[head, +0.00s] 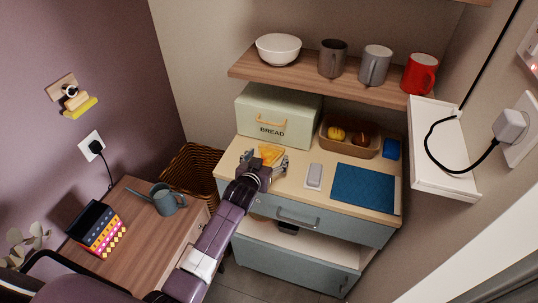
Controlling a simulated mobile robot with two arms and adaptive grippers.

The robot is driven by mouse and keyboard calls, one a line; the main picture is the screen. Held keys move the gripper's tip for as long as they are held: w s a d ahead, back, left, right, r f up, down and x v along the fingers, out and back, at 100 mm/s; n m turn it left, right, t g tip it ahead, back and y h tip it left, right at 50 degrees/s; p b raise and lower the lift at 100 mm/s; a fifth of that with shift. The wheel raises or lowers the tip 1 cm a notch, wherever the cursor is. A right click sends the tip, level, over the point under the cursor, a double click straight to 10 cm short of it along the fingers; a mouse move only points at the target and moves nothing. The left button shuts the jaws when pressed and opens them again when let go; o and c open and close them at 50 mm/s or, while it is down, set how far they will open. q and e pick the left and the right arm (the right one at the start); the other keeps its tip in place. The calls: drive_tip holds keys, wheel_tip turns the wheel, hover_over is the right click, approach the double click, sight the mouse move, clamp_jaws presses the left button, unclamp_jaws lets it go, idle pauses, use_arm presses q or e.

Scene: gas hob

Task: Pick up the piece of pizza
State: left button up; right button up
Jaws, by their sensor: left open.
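The piece of pizza (270,153) is a small yellow-orange slice on the light wooden counter top, in front of the bread box. My left gripper (266,159) is open, with its fingers spread to either side of the slice. The gripper body hides the near end of the slice. I cannot tell whether the fingers touch it. My right gripper does not show.
The bread box (262,115) stands just behind the slice. A grey butter-dish-like object (314,175), a blue mat (364,187) and a basket of food (350,137) lie to the right. A wooden shelf (300,74) with mugs and a bowl overhangs the back.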

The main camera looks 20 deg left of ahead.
use_arm(q)
drive_tip(key=c, duration=1.2)
drive_tip(key=shift+c, duration=0.7)
drive_tip(key=shift+r, duration=0.15)
